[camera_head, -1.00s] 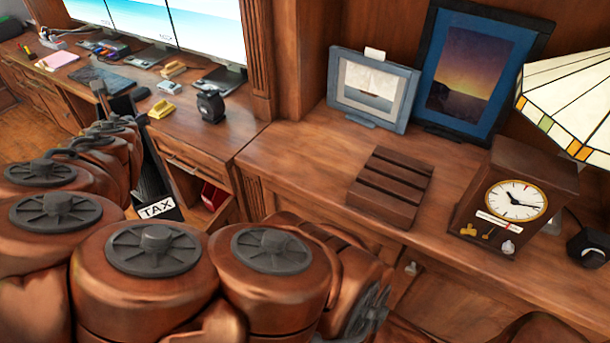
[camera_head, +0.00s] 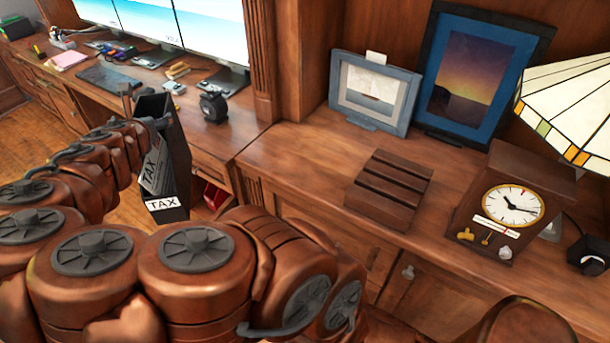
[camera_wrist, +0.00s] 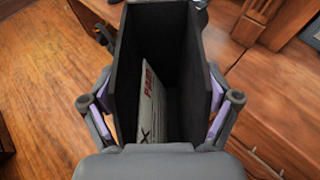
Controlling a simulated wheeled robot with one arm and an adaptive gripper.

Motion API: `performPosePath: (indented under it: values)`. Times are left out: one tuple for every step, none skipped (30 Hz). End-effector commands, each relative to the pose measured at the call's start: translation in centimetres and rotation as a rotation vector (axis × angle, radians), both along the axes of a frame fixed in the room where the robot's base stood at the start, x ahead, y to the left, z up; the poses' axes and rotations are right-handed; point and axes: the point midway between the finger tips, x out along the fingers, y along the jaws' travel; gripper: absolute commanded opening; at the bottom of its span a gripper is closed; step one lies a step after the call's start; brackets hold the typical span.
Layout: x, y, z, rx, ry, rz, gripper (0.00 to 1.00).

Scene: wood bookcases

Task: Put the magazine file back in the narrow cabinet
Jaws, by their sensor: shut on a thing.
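The magazine file (camera_head: 178,150) is a black upright box with a white TAX label, in the head view left of centre, held up in front of the desk. In the wrist view the magazine file (camera_wrist: 197,75) shows from above, open at the top, with a pale printed booklet inside. My gripper (camera_wrist: 160,112) has a finger on each side wall and is shut on the file. In the head view my arm hides most of the gripper. A low open compartment (camera_head: 215,195) with something red in it shows just right of the file; I cannot tell whether it is the narrow cabinet.
A desk (camera_head: 155,100) with monitors and small items runs behind the file. A counter (camera_head: 290,155) on the right bears picture frames (camera_head: 373,92), a slatted dark block (camera_head: 390,190), a clock (camera_head: 515,205) and a lamp (camera_head: 570,100). Open floor (camera_head: 130,212) lies left of the compartment.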

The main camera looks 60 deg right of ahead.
Motion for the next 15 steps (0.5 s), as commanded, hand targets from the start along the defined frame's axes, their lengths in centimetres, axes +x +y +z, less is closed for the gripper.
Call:
performPosePath:
  values:
    - [-0.3, -1.8, -0.1, 0.000, -0.001, -0.051, 0.18]
    - [-0.6, -2.7, -0.2, -0.001, -0.001, -0.083, 0.18]
    - [-1.0, -4.0, -0.3, 0.000, -0.002, -0.126, 0.18]
    - [-1.2, -4.9, -0.3, 0.000, -0.002, -0.155, 0.18]
    - [-1.6, -5.9, -0.4, 0.001, -0.002, -0.188, 0.18]
    - [-2.1, -7.3, -0.5, 0.000, 0.000, -0.233, 0.18]
    - [-2.5, -8.2, -0.5, 0.001, 0.000, -0.264, 0.18]
    - [-2.9, -9.1, -0.6, 0.001, -0.001, -0.295, 0.18]
    - [-3.4, -10.3, -0.5, 0.001, 0.000, -0.339, 0.18]
    - [-3.8, -11.2, -0.5, 0.002, -0.001, -0.368, 0.18]
    - [-4.2, -12.1, -0.5, 0.003, -0.001, -0.401, 0.18]
    - [-5.0, -13.4, -0.4, 0.002, -0.001, -0.447, 0.18]
    - [-5.5, -14.3, -0.4, 0.003, -0.001, -0.480, 0.18]
    - [-6.0, -15.2, -0.3, 0.001, -0.001, -0.513, 0.18]
    - [-6.8, -16.5, -0.1, 0.002, -0.002, -0.559, 0.18]
